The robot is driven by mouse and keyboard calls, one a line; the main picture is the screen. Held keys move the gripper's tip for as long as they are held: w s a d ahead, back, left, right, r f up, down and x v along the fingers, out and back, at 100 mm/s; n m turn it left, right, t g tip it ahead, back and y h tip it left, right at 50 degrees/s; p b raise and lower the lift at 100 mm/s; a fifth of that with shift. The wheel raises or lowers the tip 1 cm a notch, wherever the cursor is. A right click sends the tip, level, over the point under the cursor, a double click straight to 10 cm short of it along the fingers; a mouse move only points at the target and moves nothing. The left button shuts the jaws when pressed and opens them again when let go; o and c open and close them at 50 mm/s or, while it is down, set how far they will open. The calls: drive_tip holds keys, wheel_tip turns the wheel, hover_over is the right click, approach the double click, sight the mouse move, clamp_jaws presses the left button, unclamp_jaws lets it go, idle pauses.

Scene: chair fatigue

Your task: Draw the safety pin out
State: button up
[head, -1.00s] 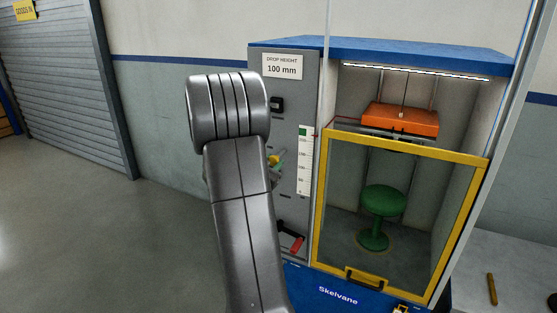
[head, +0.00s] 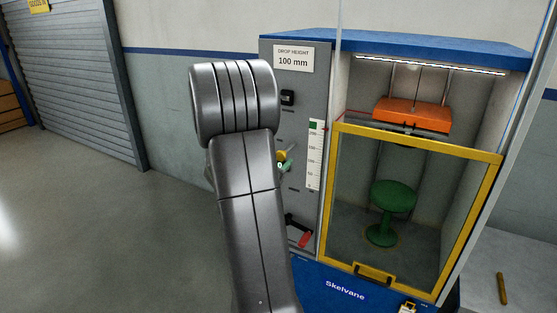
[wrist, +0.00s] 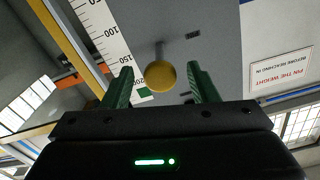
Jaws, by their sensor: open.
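A round yellow knob, which looks like the head of the safety pin (wrist: 160,75), sits on the grey panel of the drop tester. In the wrist view it lies between the two green fingers of my gripper (wrist: 160,84), which are open with a gap on each side of it. How deep the fingers reach around it is hard to tell. In the head view the knob (head: 281,156) shows just right of my arm, with a green fingertip of my gripper (head: 286,165) beside it. The rest of the gripper is hidden behind my arm.
The orange weight (head: 412,114) hangs above a green stool (head: 387,210) behind the yellow-framed guard (head: 416,143). The panel also carries a black switch (head: 288,97), a height scale (head: 315,160) and a red-handled lever (head: 304,238). Open floor lies at left.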

sight(286, 149)
drive_tip(key=b+v, duration=0.1)
drive_tip(key=v, duration=1.2)
drive_tip(key=shift+b, duration=0.4)
drive_tip(key=shift+w, duration=0.1)
drive_tip(key=p+x, duration=0.2)
drive_tip(key=x, duration=1.2)
drive_tip(key=shift+w+d, duration=0.2)
drive_tip(key=shift+w, duration=0.05)
drive_tip(key=shift+s+a, duration=0.1)
drive_tip(key=b+v, duration=0.2)
drive_tip(key=v, duration=1.2)
drive_tip(key=p+x, duration=0.2)
drive_tip(key=x, duration=1.6)
drive_tip(key=shift+p, duration=0.4)
drive_tip(key=shift+r, duration=0.1)
